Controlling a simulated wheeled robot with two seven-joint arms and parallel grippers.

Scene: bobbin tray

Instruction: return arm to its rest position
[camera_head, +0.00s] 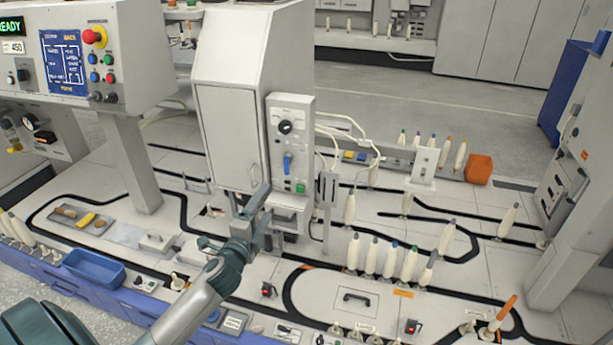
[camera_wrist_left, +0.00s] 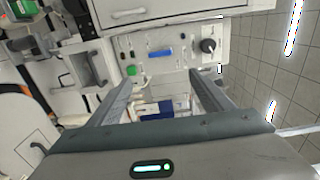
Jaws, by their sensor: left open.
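My left gripper (camera_head: 256,222) reaches up from the bottom of the head view and hangs in front of the grey machine cabinet (camera_head: 228,125). Its two fingers are spread apart with nothing between them. In the left wrist view the open fingers (camera_wrist_left: 160,95) point toward the control panel (camera_wrist_left: 165,50) with its blue handle, green button and black knob. The same panel shows in the head view (camera_head: 291,150). I cannot tell whether the gripper touches the cabinet. My right gripper is not in view.
Several white bobbins (camera_head: 390,258) stand on the tray table right of the gripper. A blue bin (camera_head: 93,268) sits at the left front edge. An orange block (camera_head: 479,170) is at the back right.

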